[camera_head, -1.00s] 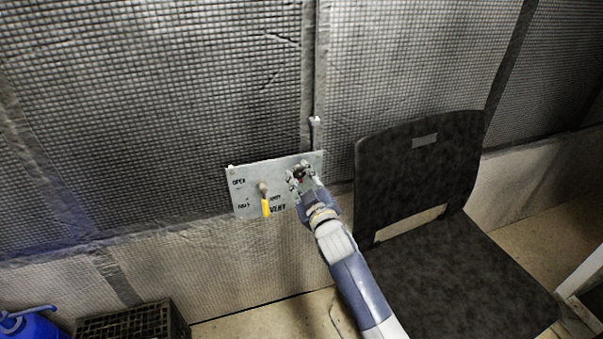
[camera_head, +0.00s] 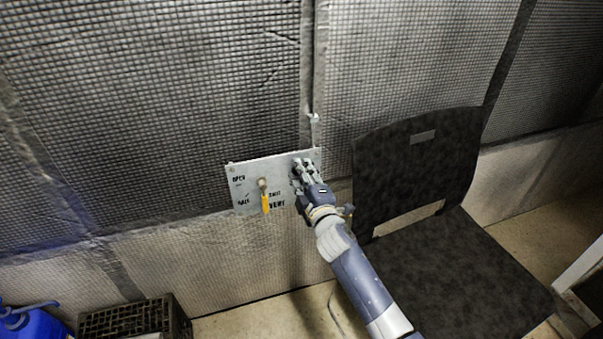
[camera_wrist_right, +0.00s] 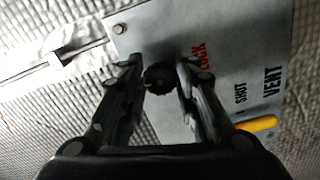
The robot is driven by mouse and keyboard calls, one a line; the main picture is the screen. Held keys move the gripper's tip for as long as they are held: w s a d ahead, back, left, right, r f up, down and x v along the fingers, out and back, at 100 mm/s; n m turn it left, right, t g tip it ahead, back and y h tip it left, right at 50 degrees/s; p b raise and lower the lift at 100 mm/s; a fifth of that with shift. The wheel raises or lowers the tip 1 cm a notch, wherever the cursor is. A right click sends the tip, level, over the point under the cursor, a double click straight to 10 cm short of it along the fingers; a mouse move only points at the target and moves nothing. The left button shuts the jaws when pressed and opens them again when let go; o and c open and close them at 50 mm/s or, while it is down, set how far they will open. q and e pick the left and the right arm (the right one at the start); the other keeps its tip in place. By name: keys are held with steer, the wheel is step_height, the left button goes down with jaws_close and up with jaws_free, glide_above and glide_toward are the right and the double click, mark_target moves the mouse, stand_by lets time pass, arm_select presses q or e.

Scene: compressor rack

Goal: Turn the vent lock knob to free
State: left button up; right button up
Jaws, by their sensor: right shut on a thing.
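The vent lock knob (camera_wrist_right: 158,79) is small, round and black, on the right part of a grey metal panel (camera_head: 248,171). In the wrist view it sits between the two fingers of my right gripper (camera_wrist_right: 160,84), next to the red word LOCK. My right gripper, also in the head view (camera_head: 303,170), is shut on the knob and hides it there. A yellow lever handle (camera_head: 265,203) hangs down at the panel's middle, near the words SHUT and VENT. It also shows at the right in the wrist view (camera_wrist_right: 256,125). My left gripper is not in view.
A black chair (camera_head: 420,165) stands close to the right of my arm. A dark crate (camera_head: 135,318) and a blue container (camera_head: 35,322) are at the lower left. The panel is on a quilted wall (camera_head: 170,110); the space left of it is clear.

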steer(key=shift+n, duration=0.4)
steer(key=o, duration=1.1)
steer(key=v, duration=1.2)
